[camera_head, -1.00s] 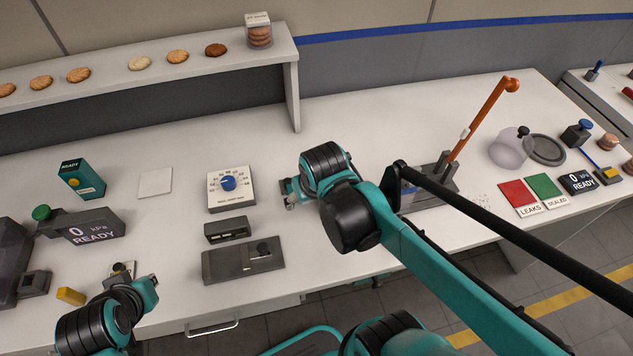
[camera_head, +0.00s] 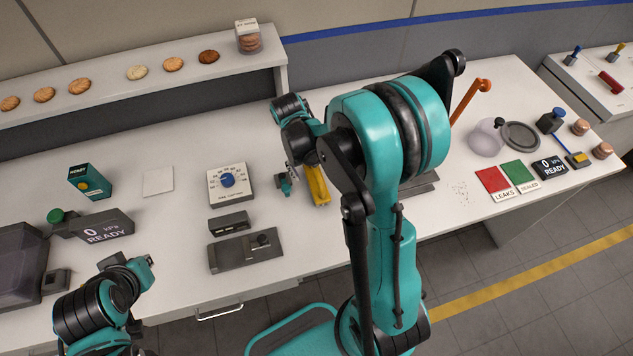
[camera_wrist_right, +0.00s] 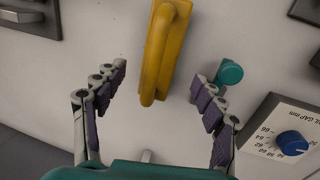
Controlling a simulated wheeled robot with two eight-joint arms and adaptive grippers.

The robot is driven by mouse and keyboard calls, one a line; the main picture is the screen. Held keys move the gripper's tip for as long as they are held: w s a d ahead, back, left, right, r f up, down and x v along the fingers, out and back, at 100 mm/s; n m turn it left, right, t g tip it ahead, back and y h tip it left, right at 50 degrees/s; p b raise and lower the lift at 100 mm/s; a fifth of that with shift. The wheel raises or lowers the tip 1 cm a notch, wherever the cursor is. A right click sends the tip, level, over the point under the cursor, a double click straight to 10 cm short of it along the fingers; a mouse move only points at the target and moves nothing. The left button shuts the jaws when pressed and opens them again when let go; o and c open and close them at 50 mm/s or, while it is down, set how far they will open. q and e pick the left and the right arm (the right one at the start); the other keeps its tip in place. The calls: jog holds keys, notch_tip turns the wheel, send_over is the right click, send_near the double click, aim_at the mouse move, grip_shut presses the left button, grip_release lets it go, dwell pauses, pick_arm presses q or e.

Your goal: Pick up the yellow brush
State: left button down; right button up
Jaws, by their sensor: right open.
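A yellow object with a rounded, handle-like bar (camera_head: 318,186) lies on the white worktop, partly behind my right arm. It also shows in the right wrist view (camera_wrist_right: 165,55). No bristles are visible, so I cannot tell from shape that it is the brush. My right gripper (camera_head: 298,172) is over the worktop beside it. In the right wrist view my right gripper (camera_wrist_right: 160,78) is open and empty, with the yellow bar's near end between the fingertips; no contact is visible. My left gripper (camera_head: 146,264) hangs at the lower left, its jaws unclear.
A teal knob (camera_wrist_right: 230,73) stands close to one right finger. A dial box (camera_head: 231,186) and a dark grey block (camera_head: 245,250) are to the left. An orange lever (camera_head: 470,100) rises to the right.

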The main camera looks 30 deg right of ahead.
aim_at(314, 178)
jog(key=f, duration=0.2)
jog(key=d+f+b, duration=0.1)
jog(key=f, duration=0.2)
jog(key=shift+f, duration=0.35)
jog(key=c, duration=1.3)
